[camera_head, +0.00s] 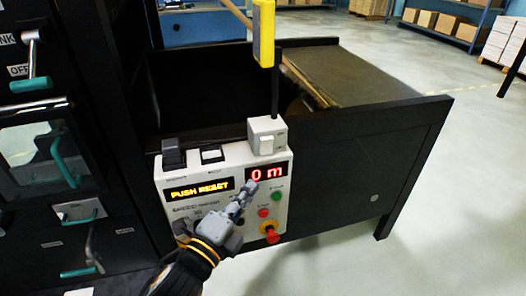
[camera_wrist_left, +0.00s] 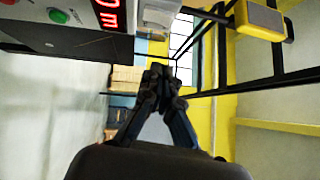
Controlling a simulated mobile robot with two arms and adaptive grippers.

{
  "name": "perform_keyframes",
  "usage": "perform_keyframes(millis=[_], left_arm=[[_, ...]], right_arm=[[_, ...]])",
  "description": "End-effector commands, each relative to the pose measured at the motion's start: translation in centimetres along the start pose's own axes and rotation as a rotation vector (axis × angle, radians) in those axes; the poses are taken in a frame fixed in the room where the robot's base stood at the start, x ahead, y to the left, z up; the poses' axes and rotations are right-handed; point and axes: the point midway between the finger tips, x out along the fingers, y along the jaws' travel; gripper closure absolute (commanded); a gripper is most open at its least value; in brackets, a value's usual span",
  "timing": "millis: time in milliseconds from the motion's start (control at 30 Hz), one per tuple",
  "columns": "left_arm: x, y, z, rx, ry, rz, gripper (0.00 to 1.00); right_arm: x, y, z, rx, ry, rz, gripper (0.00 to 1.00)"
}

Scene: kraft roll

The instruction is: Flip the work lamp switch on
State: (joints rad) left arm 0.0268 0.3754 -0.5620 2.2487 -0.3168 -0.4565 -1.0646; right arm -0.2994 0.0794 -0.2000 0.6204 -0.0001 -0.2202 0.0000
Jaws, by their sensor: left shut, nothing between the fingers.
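The work lamp (camera_head: 263,35) is a yellow head on a thin black post above the control panel. At the foot of the post sits a small white switch box (camera_head: 267,137) with a pale switch on its front; which way the switch is set is too small to tell. My left gripper (camera_head: 247,190) is shut and empty in front of the panel, below and slightly left of the switch box. In the left wrist view, the shut fingertips (camera_wrist_left: 158,73) point forward, with the switch box (camera_wrist_left: 160,12) and lamp (camera_wrist_left: 262,18) above them. My right gripper is not in view.
The white control panel (camera_head: 178,220) has a "PUSH RESET" display, a red "0 m" display (camera_head: 267,174), and green and red buttons. A black machine with teal-handled levers (camera_head: 65,160) stands at left. Open floor (camera_head: 440,200) lies at right.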

Motion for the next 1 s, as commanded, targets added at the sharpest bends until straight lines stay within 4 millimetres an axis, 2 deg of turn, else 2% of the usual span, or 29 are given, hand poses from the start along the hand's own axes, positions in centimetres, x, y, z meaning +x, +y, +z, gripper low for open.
perform_keyframes(millis=[433, 500, 700, 1000], left_arm=[[9.2, -0.3, 0.0, -0.002, 0.000, -0.002, 1.00], [9.9, -0.3, 1.1, 0.002, 0.000, 0.000, 1.00], [11.3, -0.1, 2.5, 0.000, 0.000, 0.000, 1.00], [11.6, 0.0, 2.8, -0.002, 0.001, 0.000, 1.00]], right_arm=[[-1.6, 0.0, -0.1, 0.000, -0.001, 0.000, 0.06], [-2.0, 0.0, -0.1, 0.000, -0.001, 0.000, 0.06], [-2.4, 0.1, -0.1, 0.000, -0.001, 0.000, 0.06], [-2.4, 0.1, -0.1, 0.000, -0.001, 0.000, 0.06]])
